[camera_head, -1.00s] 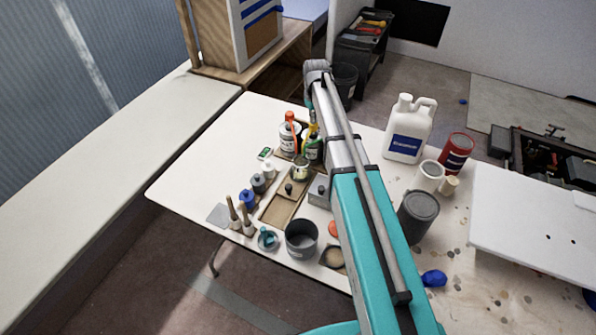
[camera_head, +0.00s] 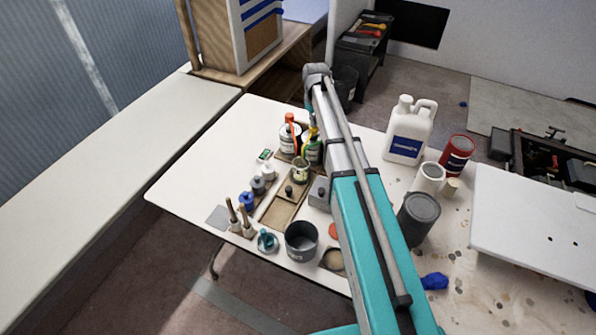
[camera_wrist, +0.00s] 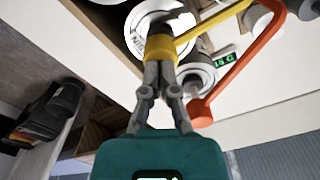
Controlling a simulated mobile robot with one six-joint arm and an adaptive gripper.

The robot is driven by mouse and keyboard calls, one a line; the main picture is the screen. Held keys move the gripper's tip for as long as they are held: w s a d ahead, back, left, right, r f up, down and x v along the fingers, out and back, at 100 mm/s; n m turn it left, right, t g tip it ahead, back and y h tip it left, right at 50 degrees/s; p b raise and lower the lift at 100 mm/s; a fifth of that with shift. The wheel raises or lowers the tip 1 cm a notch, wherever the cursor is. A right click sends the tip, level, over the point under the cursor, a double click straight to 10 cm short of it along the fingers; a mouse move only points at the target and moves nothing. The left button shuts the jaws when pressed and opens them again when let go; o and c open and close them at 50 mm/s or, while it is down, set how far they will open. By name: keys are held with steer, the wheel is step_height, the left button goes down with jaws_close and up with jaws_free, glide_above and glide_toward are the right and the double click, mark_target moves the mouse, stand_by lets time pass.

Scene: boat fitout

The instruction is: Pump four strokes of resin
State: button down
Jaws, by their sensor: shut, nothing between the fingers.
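Two pump containers stand on the white table: one with an orange pump (camera_head: 289,121) on a white can (camera_head: 289,139), and one with a yellow pump (camera_head: 313,131) on a can with a green label (camera_head: 312,152). I cannot tell from the labels which holds resin. In the wrist view, my gripper (camera_wrist: 161,67) is shut and empty, its fingertips at the yellow pump head (camera_wrist: 160,47); whether they touch it I cannot tell. The orange pump head (camera_wrist: 201,113) is just right of the fingers.
A small scale (camera_head: 265,155) with green digits, a small cup (camera_head: 301,170) and a grey pot (camera_head: 301,240) are on the table (camera_head: 185,180). A white jug (camera_head: 408,135), a red can (camera_head: 457,152) and a dark can (camera_head: 418,217) stand right of my arm. The table's left side is clear.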

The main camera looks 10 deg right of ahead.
steer(key=shift+r+p, duration=2.05)
steer(key=shift+r, duration=0.2)
steer(key=shift+f+b, duration=2.6)
steer(key=shift+r, duration=0.15)
steer(key=shift+r+p, duration=2.45)
steer(key=shift+p, duration=0.15)
